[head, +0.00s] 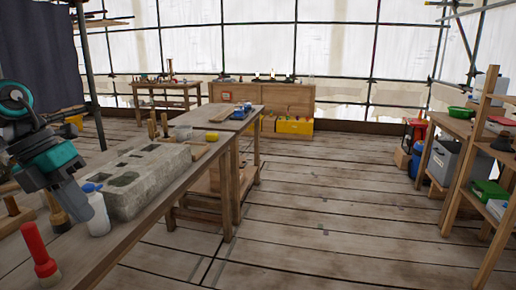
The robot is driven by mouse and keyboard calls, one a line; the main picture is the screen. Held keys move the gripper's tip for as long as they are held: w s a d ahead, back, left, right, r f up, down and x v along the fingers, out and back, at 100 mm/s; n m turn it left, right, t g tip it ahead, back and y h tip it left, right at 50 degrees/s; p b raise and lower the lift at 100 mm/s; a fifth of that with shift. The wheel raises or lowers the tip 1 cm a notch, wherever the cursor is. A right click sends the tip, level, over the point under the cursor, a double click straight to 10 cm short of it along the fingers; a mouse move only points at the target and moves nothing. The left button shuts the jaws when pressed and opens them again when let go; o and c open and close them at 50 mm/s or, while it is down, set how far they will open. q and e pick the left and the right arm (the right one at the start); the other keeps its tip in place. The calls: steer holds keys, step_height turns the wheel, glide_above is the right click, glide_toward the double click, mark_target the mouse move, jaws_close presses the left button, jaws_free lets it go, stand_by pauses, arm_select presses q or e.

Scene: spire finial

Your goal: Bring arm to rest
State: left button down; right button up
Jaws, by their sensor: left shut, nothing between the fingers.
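My left gripper (72,205) comes in from the left edge of the head view, above the near end of a long wooden workbench (100,258). Its dark fingers point down and to the right. It is shut and holds nothing. It is close to a white bottle with a blue cap (97,212) and a grey stone block with recesses (140,180); I cannot tell whether it touches either. My right gripper is not in view.
A shelf rack (465,185) with bins is at the right. The plank floor (320,210) between is clear. Another table (165,100) stands at the back.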

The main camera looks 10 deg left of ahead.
arm_select(q)
steer(key=s+d+f+n+t+h+p, duration=0.1)
steer(key=d+f+n+t+h, duration=0.1)
steer(key=f+n+t, duration=0.7)
steer(key=s+d+f+n+t+h+p, duration=0.15)
steer(key=f+n+t, duration=0.25)
steer(key=f+n, duration=0.75)
steer(key=s+d+f+n+g+y, duration=0.3)
steer(key=s+d+f+n+y, duration=0.2)
steer(key=s+d+f+n, duration=0.3)
steer(key=d+f+n, duration=0.4)
steer(key=d+f, duration=0.1)
steer(key=d, duration=0.2)
steer(key=shift+s+d+f, duration=0.15)
steer(key=shift+d+f, duration=0.2)
steer(key=shift+f, duration=0.05)
